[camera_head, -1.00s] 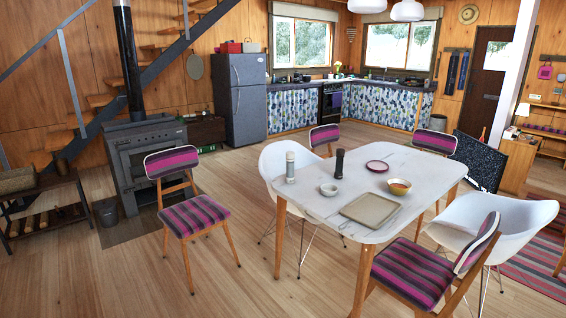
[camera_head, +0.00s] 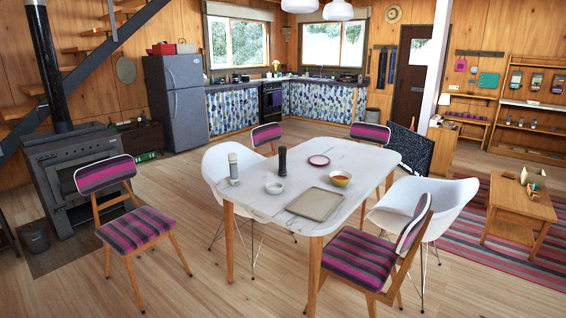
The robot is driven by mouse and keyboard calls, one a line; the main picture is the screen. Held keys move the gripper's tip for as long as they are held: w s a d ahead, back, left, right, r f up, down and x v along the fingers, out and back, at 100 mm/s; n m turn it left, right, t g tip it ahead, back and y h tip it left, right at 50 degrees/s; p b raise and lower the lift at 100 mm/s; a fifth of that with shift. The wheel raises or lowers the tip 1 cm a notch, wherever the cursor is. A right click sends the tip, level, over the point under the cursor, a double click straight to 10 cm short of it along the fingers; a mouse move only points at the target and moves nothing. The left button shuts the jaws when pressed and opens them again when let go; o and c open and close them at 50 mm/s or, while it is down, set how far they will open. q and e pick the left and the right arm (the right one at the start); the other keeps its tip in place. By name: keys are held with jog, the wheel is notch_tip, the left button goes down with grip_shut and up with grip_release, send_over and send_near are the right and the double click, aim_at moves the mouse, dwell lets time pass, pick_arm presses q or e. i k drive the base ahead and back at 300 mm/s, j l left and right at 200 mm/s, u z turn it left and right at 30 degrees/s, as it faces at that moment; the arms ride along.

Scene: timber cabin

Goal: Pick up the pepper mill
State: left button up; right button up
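A dark, slim pepper mill (camera_head: 282,161) stands upright on the white dining table (camera_head: 356,157), towards its left side. A lighter grey cylindrical shaker or mill (camera_head: 233,167) stands upright to its left, near the table's left edge. A small pale bowl (camera_head: 274,188) sits in front of the dark mill. Neither of my grippers shows in the head view, and the table is some distance ahead.
A tray (camera_head: 315,203), an orange bowl (camera_head: 341,178) and a red-rimmed plate (camera_head: 319,160) are on the table. A striped chair (camera_head: 136,226) stands at left, another (camera_head: 350,256) at front right, with white chairs (camera_head: 236,166) beside the table. Wood floor (camera_head: 200,285) is free in front.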

aim_at(282, 157)
jog(key=z, duration=0.35)
jog(key=i+j+z, duration=0.25)
jog(key=z, duration=0.15)
jog(key=i+j+z, duration=0.4)
jog(key=i+j, duration=0.2)
jog(key=j, duration=0.15)
jog(key=i+j+z, duration=0.15)
jog(key=j, duration=0.15)
jog(key=i+j, duration=0.2)
jog(key=j, duration=0.15)
jog(key=i+j+z, duration=0.1)
jog(key=j, duration=0.25)
jog(key=i+j+z, duration=0.1)
jog(key=j, duration=0.25)
jog(key=i, duration=0.1)
